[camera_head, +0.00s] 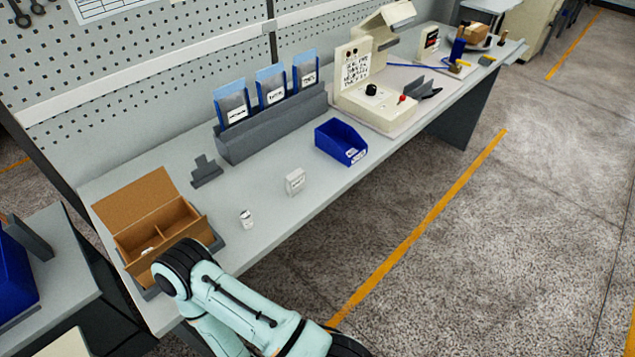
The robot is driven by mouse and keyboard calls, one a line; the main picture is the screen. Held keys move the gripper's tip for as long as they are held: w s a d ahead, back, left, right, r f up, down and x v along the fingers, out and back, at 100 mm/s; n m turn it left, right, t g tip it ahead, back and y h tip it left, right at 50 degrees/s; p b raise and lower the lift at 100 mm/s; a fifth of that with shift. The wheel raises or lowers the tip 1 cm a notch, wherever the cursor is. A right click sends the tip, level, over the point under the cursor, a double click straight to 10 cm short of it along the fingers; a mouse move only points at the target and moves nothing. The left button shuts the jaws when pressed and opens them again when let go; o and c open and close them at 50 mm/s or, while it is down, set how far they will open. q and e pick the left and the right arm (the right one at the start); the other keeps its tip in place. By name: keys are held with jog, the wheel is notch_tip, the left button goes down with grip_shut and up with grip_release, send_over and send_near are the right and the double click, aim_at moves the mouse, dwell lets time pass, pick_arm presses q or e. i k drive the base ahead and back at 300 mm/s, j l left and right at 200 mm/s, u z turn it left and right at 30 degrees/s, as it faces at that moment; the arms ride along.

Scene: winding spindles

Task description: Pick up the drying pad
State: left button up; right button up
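A small white upright packet (295,181) with faint print stands on the grey bench, left of the blue bin. A smaller white piece (246,219) with dark marks sits nearer the bench's front edge. I cannot tell for sure which of these is the drying pad. An open brown cardboard box (150,205) with a divider stands at the bench's left end; a bit of something white shows inside it. One of my arms (245,310) rises at the bottom, its dark joint overlapping the box's front corner. Neither gripper shows.
A blue bin (341,142), a grey rack (270,130) with several blue-backed pouches, a dark grey stand (206,171) and a cream machine (375,100) stand on the bench. Bench surface around the white pieces is clear. A pegboard (130,90) closes off the back.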

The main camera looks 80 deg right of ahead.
aim_at(295, 181)
jog(key=z, duration=2.75)
